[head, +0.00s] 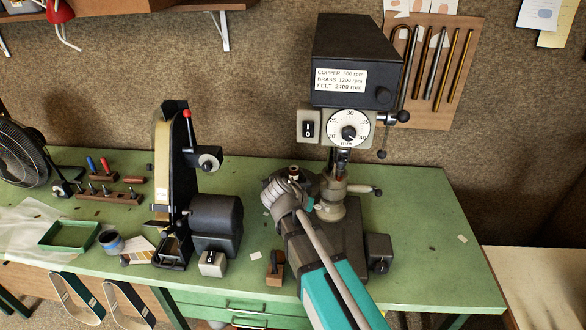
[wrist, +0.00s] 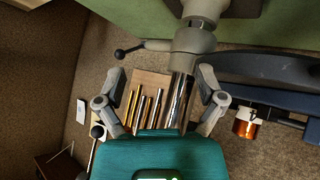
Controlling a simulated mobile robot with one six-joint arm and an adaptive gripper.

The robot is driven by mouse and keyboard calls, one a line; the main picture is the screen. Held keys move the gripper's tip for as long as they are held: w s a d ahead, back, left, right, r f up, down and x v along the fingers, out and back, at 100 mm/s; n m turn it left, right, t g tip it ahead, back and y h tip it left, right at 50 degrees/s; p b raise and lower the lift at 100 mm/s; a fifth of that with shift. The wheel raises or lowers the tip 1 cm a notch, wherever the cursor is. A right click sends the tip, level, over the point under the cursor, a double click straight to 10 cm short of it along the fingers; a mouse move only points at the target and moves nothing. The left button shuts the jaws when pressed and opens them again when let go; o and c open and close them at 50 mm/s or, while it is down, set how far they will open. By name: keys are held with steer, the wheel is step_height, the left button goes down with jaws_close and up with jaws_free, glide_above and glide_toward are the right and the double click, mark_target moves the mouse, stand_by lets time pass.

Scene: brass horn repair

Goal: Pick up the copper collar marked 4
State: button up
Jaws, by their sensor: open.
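A small copper-coloured collar (wrist: 244,128) with a white band shows at the right of the wrist view, which looks upside down. It stands on a dark round table; no number is readable on it. In the head view a small reddish piece with a pale band (head: 293,173) sits on the dark drill table, just behind my gripper (head: 278,188), and seems to be the same collar. In the wrist view my gripper (wrist: 162,75) has its fingers spread wide with nothing between them. The collar is outside the fingers, beyond the right one.
The drill press (head: 352,75) and its metal column (wrist: 180,98) stand close to my gripper. A belt grinder (head: 190,200) is to the left. A wooden block (head: 275,268) lies in front. The green bench (head: 430,235) is mostly free at the right.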

mark_target(291, 170)
steer(key=w+a+r+t+p, duration=0.1)
steer(key=a+r+t, duration=0.1)
steer(key=a+r, duration=0.2)
steer(key=w+a+r+m+t+p, duration=0.1)
steer(key=a+r+t, duration=0.2)
steer(key=a, duration=0.7)
step_height(291, 170, up, 2)
steer(key=shift+w+p, duration=0.2)
steer(key=shift+p, duration=0.1)
steer(key=b+x, duration=0.3)
steer(key=x, duration=0.4)
steer(key=shift+w+d+f, duration=0.1)
steer(key=shift+w+d, duration=0.1)
steer(key=shift+w, duration=0.1)
steer(key=shift+w+d+f, duration=0.1)
steer(key=shift+w+d, duration=0.15)
steer(key=shift+w, duration=0.1)
steer(key=shift+w, duration=0.1)
steer(key=shift+b+x, duration=1.1)
steer(key=shift+x, duration=1.45)
steer(key=shift+c, duration=0.2)
